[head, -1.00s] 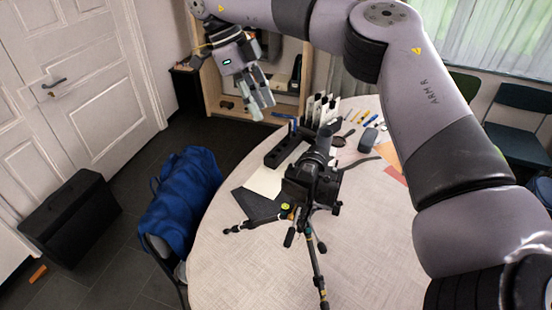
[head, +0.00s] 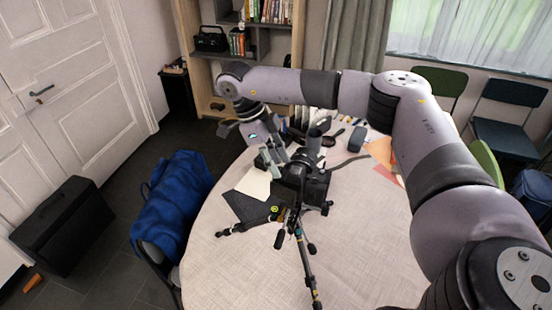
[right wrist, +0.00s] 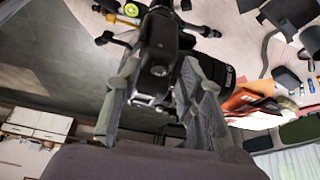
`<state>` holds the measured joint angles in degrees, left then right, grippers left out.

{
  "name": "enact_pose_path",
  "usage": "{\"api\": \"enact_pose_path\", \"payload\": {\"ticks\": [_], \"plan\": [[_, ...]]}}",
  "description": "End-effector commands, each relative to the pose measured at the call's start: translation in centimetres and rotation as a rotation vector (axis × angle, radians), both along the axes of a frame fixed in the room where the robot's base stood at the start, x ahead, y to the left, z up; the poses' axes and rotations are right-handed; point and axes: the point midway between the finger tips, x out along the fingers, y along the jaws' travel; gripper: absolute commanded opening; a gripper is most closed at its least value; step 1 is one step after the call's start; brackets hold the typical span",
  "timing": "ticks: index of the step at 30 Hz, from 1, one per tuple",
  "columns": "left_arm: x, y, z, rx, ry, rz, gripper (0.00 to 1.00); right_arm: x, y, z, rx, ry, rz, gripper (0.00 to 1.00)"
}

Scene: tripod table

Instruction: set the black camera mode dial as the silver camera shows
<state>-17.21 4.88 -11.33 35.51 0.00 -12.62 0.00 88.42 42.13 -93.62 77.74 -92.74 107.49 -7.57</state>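The black camera (head: 312,187) stands on a tripod (head: 302,255) on the round table, a large lens pointing away. My right gripper (head: 272,160) is at the camera's left side, its fingers pointing down toward the camera body. In the right wrist view the two grey fingers (right wrist: 160,95) stand apart, with part of the black camera (right wrist: 161,45) showing between and beyond them. I cannot tell whether they touch it. The mode dial is too small or hidden to make out. I cannot pick out a silver camera. My left gripper is not in view.
The table (head: 235,275) also holds a dark mat (head: 245,207), white paper (head: 254,183), a dark rounded case (head: 357,138) and orange sheets (head: 381,152).

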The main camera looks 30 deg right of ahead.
Motion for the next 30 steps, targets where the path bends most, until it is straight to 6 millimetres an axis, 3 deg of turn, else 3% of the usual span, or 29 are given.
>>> {"api": "enact_pose_path", "payload": {"ticks": [6, 22, 30], "plan": [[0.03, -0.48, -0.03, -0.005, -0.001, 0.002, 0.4, -0.02, -0.02, -0.07, -0.001, 0.001, 0.0, 0.35], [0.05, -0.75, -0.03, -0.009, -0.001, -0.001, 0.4, 0.0, -0.01, -0.03, 0.0, 0.0, 0.0, 0.0], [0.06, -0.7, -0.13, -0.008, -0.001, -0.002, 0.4, 0.0, -0.01, -0.06, 0.0, 0.0, 0.007, 0.0]]}}
